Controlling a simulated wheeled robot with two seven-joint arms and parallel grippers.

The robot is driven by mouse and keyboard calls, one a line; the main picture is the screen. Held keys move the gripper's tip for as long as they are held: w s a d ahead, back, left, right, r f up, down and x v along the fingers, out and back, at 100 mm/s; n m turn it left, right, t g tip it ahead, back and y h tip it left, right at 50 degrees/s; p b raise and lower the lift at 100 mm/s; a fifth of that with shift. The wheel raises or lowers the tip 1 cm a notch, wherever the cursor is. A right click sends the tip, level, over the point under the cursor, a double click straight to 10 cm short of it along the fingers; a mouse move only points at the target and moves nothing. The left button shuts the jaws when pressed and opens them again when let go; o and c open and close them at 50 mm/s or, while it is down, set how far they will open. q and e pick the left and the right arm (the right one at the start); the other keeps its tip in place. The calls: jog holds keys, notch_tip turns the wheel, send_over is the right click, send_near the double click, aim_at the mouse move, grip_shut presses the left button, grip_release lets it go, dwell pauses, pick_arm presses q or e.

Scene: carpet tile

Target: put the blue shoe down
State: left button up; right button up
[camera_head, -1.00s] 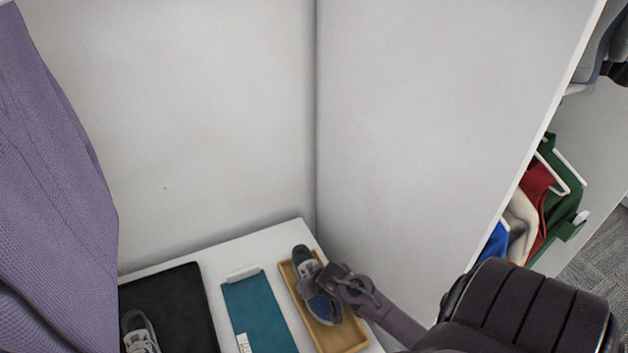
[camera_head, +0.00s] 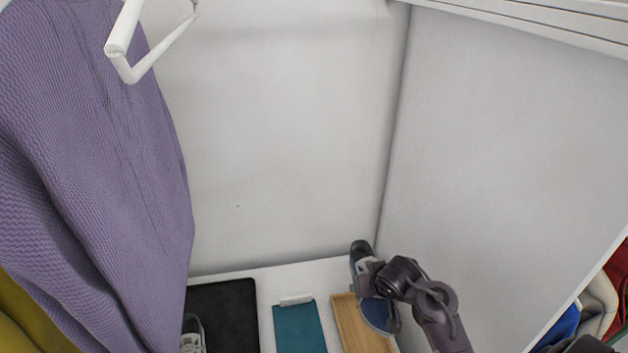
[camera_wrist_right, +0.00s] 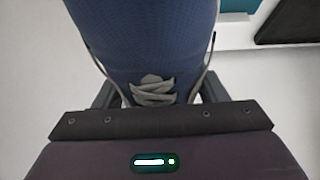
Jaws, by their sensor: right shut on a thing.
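The blue shoe (camera_head: 376,314) is held in my right gripper (camera_head: 374,276) at the back right, its dark end pointing toward the wall. It appears raised above the wooden tray (camera_head: 350,322), overlapping the tray's right side in the head view. In the right wrist view the shoe's blue upper (camera_wrist_right: 145,35) and grey laces fill the space between the jaws, and its far end is cut off. The underside of the shoe is hidden. My left gripper is not in view.
On the white shelf, a teal mat (camera_head: 298,330) with a white block lies left of the tray. A black mat (camera_head: 225,308) with another shoe (camera_head: 192,336) is further left. Purple cloth (camera_head: 90,180) hangs at left under a white rail (camera_head: 122,35). White walls close the back and right.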

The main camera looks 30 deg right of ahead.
jog(key=shift+r, duration=0.1)
jog(key=s+a+r+m+h, duration=0.1)
jog(key=s+a+r+m, duration=0.1)
jog(key=a+r, duration=1.5)
jog(key=shift+a, duration=0.9)
